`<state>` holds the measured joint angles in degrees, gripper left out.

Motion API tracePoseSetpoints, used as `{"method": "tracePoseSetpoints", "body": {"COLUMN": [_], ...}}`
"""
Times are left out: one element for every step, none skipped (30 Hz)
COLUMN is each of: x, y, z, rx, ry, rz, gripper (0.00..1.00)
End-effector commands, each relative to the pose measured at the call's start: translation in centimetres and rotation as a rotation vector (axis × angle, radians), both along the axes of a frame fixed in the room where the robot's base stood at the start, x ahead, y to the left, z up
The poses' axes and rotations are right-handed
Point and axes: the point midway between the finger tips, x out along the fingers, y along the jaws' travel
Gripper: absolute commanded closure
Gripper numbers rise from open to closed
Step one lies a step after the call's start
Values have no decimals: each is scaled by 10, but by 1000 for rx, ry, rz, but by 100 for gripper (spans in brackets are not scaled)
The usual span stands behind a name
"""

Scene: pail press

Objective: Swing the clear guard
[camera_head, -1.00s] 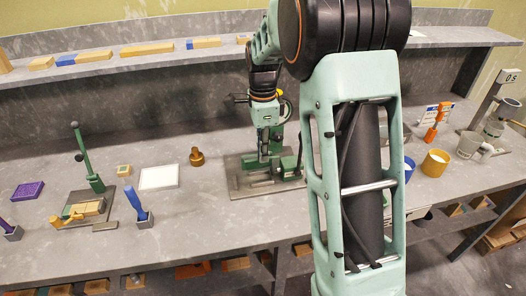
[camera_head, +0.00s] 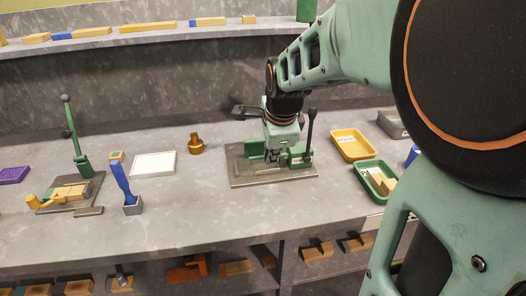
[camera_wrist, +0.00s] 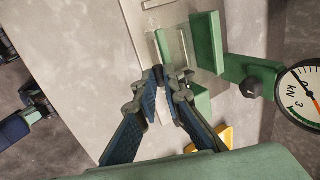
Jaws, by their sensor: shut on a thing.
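The press (camera_head: 300,155) stands on a grey base plate (camera_head: 240,178) in the middle of the bench, with a green body and a dark upright lever (camera_head: 311,128). My gripper (camera_head: 272,160) is low over the plate. In the wrist view the fingertips of my gripper (camera_wrist: 166,72) meet at the end of a narrow green strip (camera_wrist: 163,45) and are shut on it. This strip seems to be the edge or handle of the clear guard. Green press blocks (camera_wrist: 207,42) stand beside the fingers.
A kN dial gauge (camera_wrist: 302,90) is at the right of the wrist view. A yellow tray (camera_head: 352,145) and a green tray (camera_head: 375,178) stand right of the press. A brass piece (camera_head: 196,143) and a white tray (camera_head: 153,164) are to the left.

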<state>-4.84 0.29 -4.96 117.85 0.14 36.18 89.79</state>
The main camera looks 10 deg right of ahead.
Motion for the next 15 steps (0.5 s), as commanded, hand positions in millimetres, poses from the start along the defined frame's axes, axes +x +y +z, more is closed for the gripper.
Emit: {"method": "tracePoseSetpoints", "body": {"x": [-3,-3,-3,-3,-4,-4,-5,-5,-5,-6,-6,-6,-6,-7,-7], "y": [0,0,0,0,0,0,0,0,0,0,0,0,0,0,0], "z": [-9,-10,-12,-13,-14,-15,-16,-17,-18,-19,-19,-20,-21,-21,-22], "rx": [0,0,0,0,0,0,0,0,0,0,0,0,0,0,0], "ry": [-20,-33,-36,-34,-33,-32,-31,-31,-30,-30,-29,-29,-28,-28,-27], "rz": [0,0,0,0,0,0,0,0,0,0,0,0,0,0,0], "gripper": [100,100,100,100,100,100,100,100,100,100,100,100,100,100,100]}}
